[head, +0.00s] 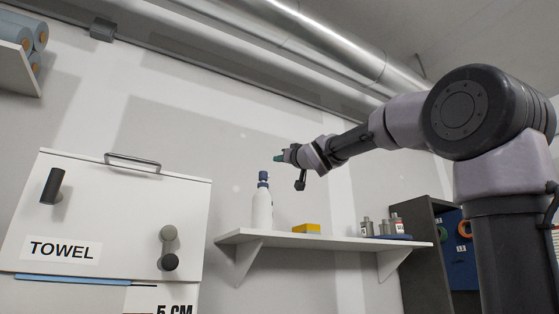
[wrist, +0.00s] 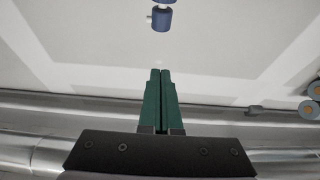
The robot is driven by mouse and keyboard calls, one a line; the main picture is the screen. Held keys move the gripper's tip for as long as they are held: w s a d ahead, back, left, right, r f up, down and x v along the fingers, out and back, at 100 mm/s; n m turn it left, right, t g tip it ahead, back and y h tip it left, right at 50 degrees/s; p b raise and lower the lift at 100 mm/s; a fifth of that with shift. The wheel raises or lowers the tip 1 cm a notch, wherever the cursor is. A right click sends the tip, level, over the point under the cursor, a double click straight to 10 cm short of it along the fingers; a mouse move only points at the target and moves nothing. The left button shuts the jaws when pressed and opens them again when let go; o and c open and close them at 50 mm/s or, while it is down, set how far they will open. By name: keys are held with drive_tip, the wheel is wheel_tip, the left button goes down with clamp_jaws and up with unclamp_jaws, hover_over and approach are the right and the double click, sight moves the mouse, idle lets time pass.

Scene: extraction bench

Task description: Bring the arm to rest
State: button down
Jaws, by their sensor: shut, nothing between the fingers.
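My gripper (head: 278,158) is raised at the end of my outstretched arm, above the left part of the wall shelf. In the wrist view its two green fingers (wrist: 160,75) lie together, shut and empty. A white bottle with a dark blue top (head: 262,203) stands upright on the shelf, below and a little left of my gripper. Its blue top (wrist: 161,18) also shows at the upper edge of the wrist view, apart from the fingers.
The white shelf (head: 335,242) also carries a yellow block (head: 306,228) and several small grey containers (head: 384,226). A white towel dispenser (head: 115,205) is at the left. Metal ducts (head: 310,40) run along the top. A dark cabinet (head: 425,270) stands at the right. The wall around my gripper is bare.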

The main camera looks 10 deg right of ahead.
idle(0.5)
drive_tip(key=s+d+f+m+g+h, duration=0.2)
drive_tip(key=d+f, duration=0.1)
drive_tip(key=f, duration=0.5)
drive_tip(key=s+d+f+m+g+h, duration=0.2)
drive_tip(key=d+f+h, duration=0.1)
drive_tip(key=f, duration=0.4)
drive_tip(key=s+d+f+m+g+h, duration=0.2)
drive_tip(key=d+f, duration=0.2)
drive_tip(key=f, duration=0.4)
drive_tip(key=s+a+f+m+g+y, duration=0.1)
drive_tip(key=s+f+g, duration=0.3)
drive_tip(key=s+f, duration=0.5)
drive_tip(key=s+a+f+g+y, duration=0.1)
drive_tip(key=s+f+g, duration=0.3)
drive_tip(key=s+f, duration=0.5)
wheel_tip(320, 180, down, 8)
drive_tip(key=shift+s+f+m, duration=0.15)
drive_tip(key=shift+s+m, duration=0.1)
drive_tip(key=shift+m, duration=0.15)
